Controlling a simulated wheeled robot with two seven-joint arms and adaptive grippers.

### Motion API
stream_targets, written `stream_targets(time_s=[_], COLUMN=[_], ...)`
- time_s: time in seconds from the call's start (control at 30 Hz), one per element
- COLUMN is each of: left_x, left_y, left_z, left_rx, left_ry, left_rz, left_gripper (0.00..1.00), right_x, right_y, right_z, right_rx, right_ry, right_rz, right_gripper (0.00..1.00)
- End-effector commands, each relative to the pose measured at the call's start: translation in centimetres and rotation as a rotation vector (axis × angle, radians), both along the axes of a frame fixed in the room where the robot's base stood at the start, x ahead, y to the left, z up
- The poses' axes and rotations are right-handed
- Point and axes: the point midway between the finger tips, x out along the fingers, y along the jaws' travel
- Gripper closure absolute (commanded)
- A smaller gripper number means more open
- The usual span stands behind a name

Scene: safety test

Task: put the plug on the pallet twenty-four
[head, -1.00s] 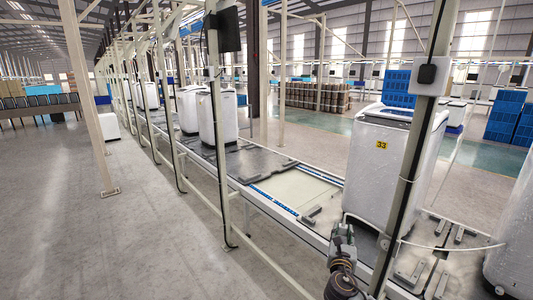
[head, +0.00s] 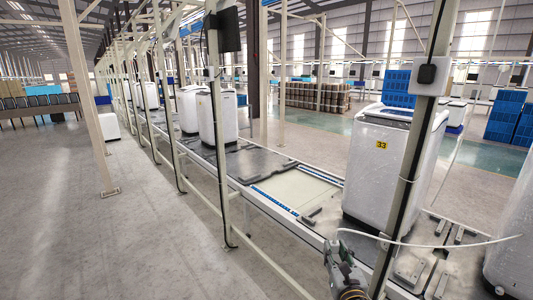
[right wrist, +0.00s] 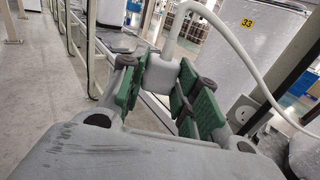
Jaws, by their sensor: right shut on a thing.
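The plug (right wrist: 160,73) is a light grey block with a thick white cable (right wrist: 215,22) rising from its top, seen in the right wrist view. My right gripper (right wrist: 162,80) is shut on it, with green pads on both sides. In the head view my right gripper (head: 336,243) is low, in front of the conveyor line, and the cable (head: 440,244) runs from it to the right past a post. The plug is too small to make out there. I read no number twenty-four on any pallet. My left gripper is not in view.
A white washing machine (head: 381,170) labelled 33 stands on the line behind my right gripper. A slanted post (head: 411,165) stands close to its right. A pale, bare pallet surface (head: 297,190) lies left of the machine.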

Motion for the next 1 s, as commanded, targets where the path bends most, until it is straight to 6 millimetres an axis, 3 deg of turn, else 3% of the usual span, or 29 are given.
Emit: stream_targets(time_s=[0.2,0.43,0.67,1.0], left_x=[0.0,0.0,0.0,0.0], left_y=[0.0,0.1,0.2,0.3], left_z=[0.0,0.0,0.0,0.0], left_rx=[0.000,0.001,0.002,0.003], left_ry=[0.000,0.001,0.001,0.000], left_rz=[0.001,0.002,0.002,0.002], left_gripper=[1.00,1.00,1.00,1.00], right_x=[-1.9,-3.7,-4.4,-4.5], right_y=[-0.7,-0.9,-0.9,-0.9], right_z=[-4.0,-7.0,-8.1,-8.1], right_rx=[-0.002,0.000,0.001,0.001], right_ry=[0.005,0.004,0.001,0.000], right_rz=[-0.006,-0.006,-0.005,-0.005], right_gripper=[1.00,1.00,1.00,1.00])
